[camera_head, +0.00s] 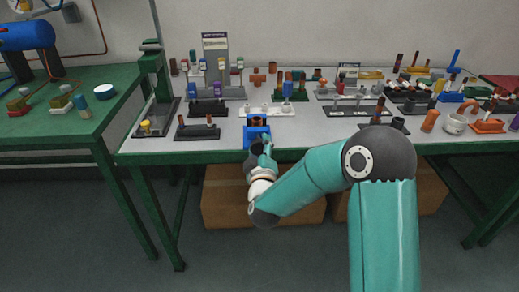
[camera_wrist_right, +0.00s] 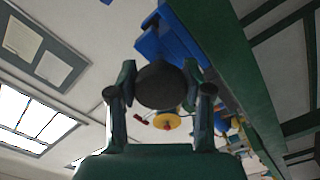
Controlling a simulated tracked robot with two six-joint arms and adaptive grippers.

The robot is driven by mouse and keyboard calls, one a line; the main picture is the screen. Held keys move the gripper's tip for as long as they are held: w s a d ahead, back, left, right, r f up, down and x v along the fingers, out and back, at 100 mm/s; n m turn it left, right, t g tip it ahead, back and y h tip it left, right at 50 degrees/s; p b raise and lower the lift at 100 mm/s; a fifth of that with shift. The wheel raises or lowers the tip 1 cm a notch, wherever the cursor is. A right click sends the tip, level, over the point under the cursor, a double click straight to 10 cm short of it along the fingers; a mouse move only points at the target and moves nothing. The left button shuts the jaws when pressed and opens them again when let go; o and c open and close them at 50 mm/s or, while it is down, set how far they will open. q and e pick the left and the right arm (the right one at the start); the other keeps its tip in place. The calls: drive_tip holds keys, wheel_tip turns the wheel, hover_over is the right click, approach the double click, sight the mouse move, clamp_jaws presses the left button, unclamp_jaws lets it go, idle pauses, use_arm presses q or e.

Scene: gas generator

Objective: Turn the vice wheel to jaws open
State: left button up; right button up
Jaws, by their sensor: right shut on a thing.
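The blue vice (camera_head: 257,131) sits at the front edge of the grey-topped workbench, with a small brown piece showing on top. In the right wrist view the vice (camera_wrist_right: 165,40) is seen from below, and its dark round wheel (camera_wrist_right: 160,85) lies between my fingers. My right gripper (camera_head: 264,150) is at the front of the vice, just off the bench edge. In the wrist view my right gripper (camera_wrist_right: 160,98) is shut on the wheel, one finger on each side. The gap between the vice jaws is too small to judge. My left gripper is in neither view.
The workbench (camera_head: 300,147) holds many parts in racks and trays behind the vice. A green stand (camera_head: 153,65) rises at its left end, beside a green table (camera_head: 45,130). Cardboard boxes (camera_head: 225,200) stand under the bench. The floor in front is clear.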

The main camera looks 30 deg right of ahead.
drive_tip(key=shift+a+n, duration=0.15)
drive_tip(key=shift+n, duration=1.15)
drive_tip(key=o, duration=1.2)
drive_tip(key=shift+v, duration=3.75)
